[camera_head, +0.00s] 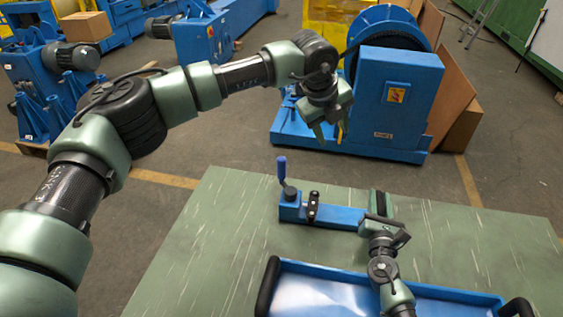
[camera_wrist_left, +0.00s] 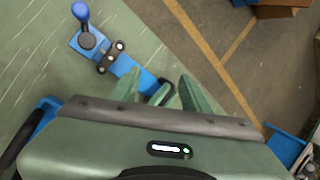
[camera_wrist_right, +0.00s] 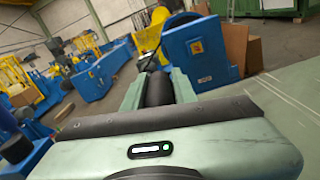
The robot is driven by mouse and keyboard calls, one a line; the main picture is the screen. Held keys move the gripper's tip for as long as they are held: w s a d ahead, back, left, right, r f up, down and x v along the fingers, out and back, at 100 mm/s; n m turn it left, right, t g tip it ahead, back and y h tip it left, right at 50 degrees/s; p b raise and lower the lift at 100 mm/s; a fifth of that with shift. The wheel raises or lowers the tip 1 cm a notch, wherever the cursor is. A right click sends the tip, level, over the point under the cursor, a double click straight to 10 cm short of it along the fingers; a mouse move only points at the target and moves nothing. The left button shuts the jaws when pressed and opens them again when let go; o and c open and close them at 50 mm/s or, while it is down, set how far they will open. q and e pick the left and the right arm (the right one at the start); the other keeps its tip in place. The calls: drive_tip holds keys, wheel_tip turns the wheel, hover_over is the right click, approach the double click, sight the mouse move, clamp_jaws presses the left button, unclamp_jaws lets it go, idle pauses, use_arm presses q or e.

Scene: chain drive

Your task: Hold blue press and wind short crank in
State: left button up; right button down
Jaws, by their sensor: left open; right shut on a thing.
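The blue press (camera_head: 342,215) lies on the green table, its long bar running left to right in the head view. It also shows in the left wrist view (camera_wrist_left: 124,68). The short crank (camera_head: 283,172) stands at the press's left end with its blue knob up; the knob shows in the left wrist view (camera_wrist_left: 81,12). My right gripper (camera_head: 381,205) is shut on a black cylindrical grip (camera_wrist_right: 157,88) at the press's right end. My left gripper (camera_head: 331,130) is open and empty, in the air above and beyond the press, fingers pointing down.
A blue tray (camera_head: 440,290) with black handles lies at the table's near edge. The green table (camera_head: 230,215) is clear left of the press. A large blue machine (camera_head: 400,95) stands on the floor beyond the table.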

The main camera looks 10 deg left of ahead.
sight(282, 160)
use_arm(q)
drive_tip(key=s+a+f+y, duration=0.25)
drive_tip(key=a+y, duration=0.25)
drive_tip(key=a, duration=0.5)
drive_tip(key=shift+g, duration=0.3)
drive_tip(key=x, duration=1.2)
drive_tip(key=shift+w+a+f, duration=0.1)
drive_tip(key=shift+w+f, duration=0.15)
drive_tip(key=shift+w, duration=0.05)
clamp_jaws()
